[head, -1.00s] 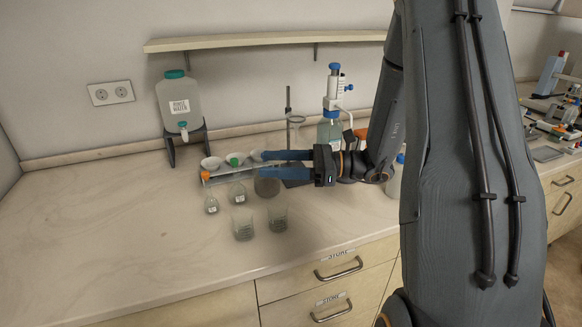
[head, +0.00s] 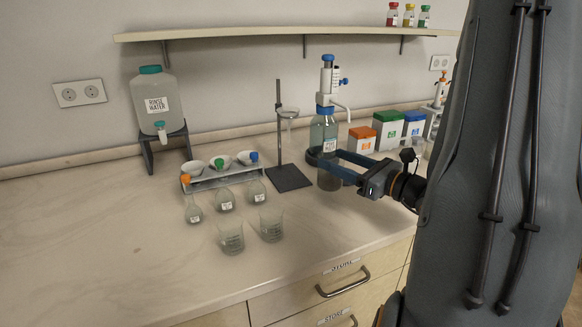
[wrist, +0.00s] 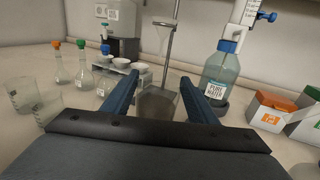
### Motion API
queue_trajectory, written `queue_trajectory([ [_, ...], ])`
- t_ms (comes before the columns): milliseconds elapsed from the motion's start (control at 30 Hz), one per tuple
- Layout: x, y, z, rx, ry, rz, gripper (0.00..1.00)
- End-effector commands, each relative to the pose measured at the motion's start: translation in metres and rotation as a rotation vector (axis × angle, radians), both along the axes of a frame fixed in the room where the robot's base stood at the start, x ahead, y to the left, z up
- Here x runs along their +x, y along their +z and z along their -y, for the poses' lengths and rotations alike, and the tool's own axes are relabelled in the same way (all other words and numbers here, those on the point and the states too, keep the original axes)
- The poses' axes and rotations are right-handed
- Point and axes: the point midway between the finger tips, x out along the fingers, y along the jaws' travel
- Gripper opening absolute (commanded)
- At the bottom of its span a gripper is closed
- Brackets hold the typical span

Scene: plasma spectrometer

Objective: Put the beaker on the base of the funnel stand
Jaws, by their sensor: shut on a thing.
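My gripper (head: 328,165) is shut on a clear glass beaker (wrist: 158,104), which shows between the two blue fingers in the wrist view. The funnel stand has a dark flat base (head: 289,178), a thin upright rod (head: 279,120) and a glass funnel (head: 288,113). In the head view my gripper is to the right of the base, in front of the water bottle. In the wrist view the rod (wrist: 170,55) rises beyond the held beaker, which hides much of the base.
A pure water bottle (head: 323,132) with a dispenser stands right of the stand. Two other beakers (head: 231,239) (head: 271,225) and several flasks (head: 226,200) stand at left front by a rack (head: 205,183). Coloured-lid boxes (head: 388,130) stand right. The left bench is clear.

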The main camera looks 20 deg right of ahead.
Motion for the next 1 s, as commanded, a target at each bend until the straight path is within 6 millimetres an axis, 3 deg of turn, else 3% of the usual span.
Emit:
queue_trajectory([
  [500, 0.113, 0.002, -0.049, -0.001, 0.007, 0.000, 0.03],
  [867, 0.146, 0.002, -0.062, -0.001, 0.006, 0.001, 0.03],
  [1000, 0.145, -0.018, -0.060, 0.002, 0.003, -0.002, 0.03],
])
